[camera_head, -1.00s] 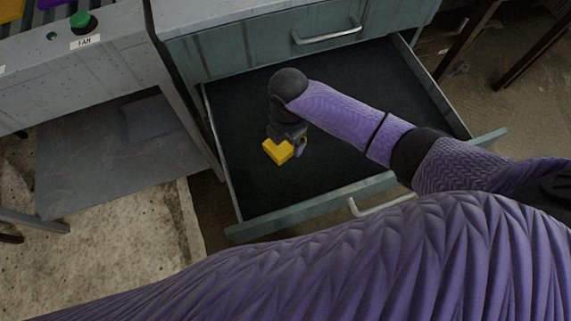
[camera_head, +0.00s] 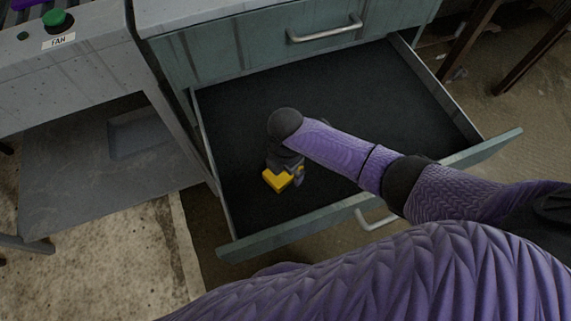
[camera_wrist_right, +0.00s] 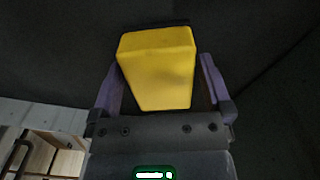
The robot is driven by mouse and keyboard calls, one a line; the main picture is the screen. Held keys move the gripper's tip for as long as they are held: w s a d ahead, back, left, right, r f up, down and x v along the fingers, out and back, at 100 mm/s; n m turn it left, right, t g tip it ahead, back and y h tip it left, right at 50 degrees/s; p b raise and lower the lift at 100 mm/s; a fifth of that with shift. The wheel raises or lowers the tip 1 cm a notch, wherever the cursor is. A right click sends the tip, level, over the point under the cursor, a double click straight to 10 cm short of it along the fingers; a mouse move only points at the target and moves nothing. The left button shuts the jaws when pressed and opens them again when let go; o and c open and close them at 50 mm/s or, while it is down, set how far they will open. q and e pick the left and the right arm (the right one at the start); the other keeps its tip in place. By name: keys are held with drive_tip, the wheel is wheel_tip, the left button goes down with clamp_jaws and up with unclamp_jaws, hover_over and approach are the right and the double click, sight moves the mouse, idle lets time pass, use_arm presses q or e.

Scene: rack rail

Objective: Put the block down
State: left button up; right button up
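The yellow block (camera_head: 279,179) is low over the dark floor of the open drawer (camera_head: 350,90), near its front left part. I cannot tell whether it touches the floor. My right gripper (camera_head: 285,168) points down at it from above, partly hidden by my wrist. In the right wrist view the block (camera_wrist_right: 158,68) sits between the two fingers of my right gripper (camera_wrist_right: 162,82), which look closed on its sides. Its far end reaches past the fingertips. My left gripper is not in view.
The drawer's front panel (camera_head: 260,240) and side walls stand around the block. The closed drawer above has a metal handle (camera_head: 325,30). The rear and right of the drawer floor look empty.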

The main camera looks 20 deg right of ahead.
use_arm(q)
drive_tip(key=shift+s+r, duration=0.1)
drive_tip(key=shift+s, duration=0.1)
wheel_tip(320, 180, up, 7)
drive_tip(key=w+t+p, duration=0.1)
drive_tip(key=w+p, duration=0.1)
drive_tip(key=p, duration=0.5)
use_arm(e)
wheel_tip(320, 180, up, 12)
drive_tip(key=shift+r, duration=0.2)
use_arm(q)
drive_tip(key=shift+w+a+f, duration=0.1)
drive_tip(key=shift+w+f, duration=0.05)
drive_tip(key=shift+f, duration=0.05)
